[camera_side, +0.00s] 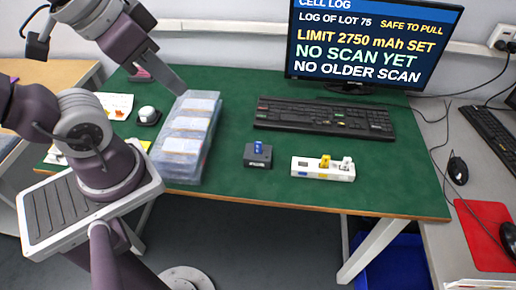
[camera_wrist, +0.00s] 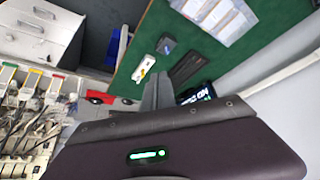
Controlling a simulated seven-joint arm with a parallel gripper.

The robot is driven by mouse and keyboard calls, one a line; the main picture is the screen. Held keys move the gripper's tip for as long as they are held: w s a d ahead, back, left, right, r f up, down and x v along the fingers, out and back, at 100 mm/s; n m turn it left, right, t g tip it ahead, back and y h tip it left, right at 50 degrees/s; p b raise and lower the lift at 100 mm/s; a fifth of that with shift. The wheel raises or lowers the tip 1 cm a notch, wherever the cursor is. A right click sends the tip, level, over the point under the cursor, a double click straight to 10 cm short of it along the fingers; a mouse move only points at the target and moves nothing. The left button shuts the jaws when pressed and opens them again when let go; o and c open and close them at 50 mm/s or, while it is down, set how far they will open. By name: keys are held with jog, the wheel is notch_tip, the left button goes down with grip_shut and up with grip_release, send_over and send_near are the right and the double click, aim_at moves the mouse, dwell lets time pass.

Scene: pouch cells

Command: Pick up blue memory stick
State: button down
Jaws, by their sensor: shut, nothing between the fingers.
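The blue memory stick (camera_side: 257,148) stands upright in a small dark block (camera_side: 262,160) near the front middle of the green table. In the wrist view the dark block (camera_wrist: 166,46) is small, and the stick is hard to make out on it. My gripper (camera_side: 181,90) is shut and empty. It hangs above the back left of the table, by the far end of a clear box, well away from the stick. Its shut fingers (camera_wrist: 157,88) also show in the wrist view.
A clear box (camera_side: 185,140) with white-labelled items stands left of the block. A white holder (camera_side: 322,168) with a yellow piece lies to its right. Behind are a black keyboard (camera_side: 325,117) and a monitor (camera_side: 372,40). The table between box and block is clear.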

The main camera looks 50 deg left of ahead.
jog(key=c, duration=1.4)
grip_release()
jog(key=shift+c, duration=0.2)
jog(key=m+g, duration=0.5)
jog(key=m, duration=0.4)
send_over(258, 142)
jog(key=d, duration=0.1)
notch_tip(258, 142, down, 21)
jog(key=shift+g, duration=0.3)
jog(key=f, duration=0.5)
jog(key=a+f, duration=0.1)
jog(key=f, duration=0.1)
jog(key=shift+f, duration=0.35)
jog(key=shift+c, duration=0.2)
